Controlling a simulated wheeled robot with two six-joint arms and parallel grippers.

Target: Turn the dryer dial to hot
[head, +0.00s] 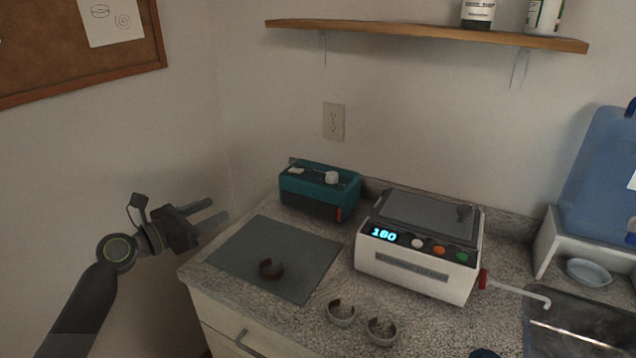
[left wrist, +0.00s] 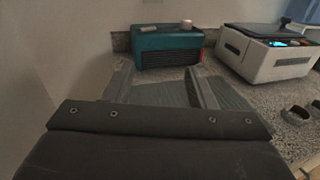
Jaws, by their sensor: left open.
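The teal box with a white knob on top, which looks like the dryer (head: 305,193), stands at the back of the counter. Its round white dial (head: 331,177) sits on the top face, and its setting is too small to read. The dryer also shows in the left wrist view (left wrist: 165,48), with the dial (left wrist: 186,23) on top. My left gripper (head: 212,212) is open and empty, left of the dryer and apart from it, near the counter's left edge. In the left wrist view its two fingers (left wrist: 155,85) point toward the dryer. My right gripper is not in view.
Two metal open rings (head: 341,313) lie near the front. A wooden shelf (head: 420,36) hangs above.

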